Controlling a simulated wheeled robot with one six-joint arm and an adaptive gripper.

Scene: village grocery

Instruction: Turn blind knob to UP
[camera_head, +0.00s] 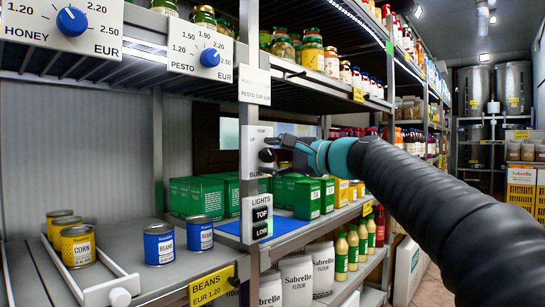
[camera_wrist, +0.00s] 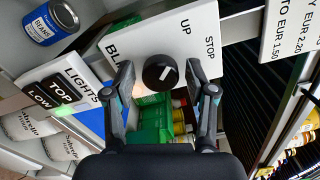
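The blind panel (camera_head: 256,138) is a white plate on the shelf post, lettered STOP, UP and BLIND. It also shows in the wrist view (camera_wrist: 190,50), turned on its side. Its round black knob (camera_wrist: 160,72) carries a white mark that seems to point roughly toward STOP; the exact angle is hard to tell. The knob also shows in the head view (camera_head: 266,155), partly behind a finger. My gripper (camera_head: 282,147) faces the panel from the right. In the wrist view my gripper (camera_wrist: 160,78) is open, with its fingers on either side of the knob and visible gaps.
A LIGHTS panel (camera_head: 261,219) with TOP and LOW buttons sits just below. Green boxes (camera_head: 307,199) stand on the shelf behind. Bean cans (camera_head: 159,244) stand left. A pesto price dial (camera_head: 210,58) and a hanging price card (camera_head: 255,86) are above.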

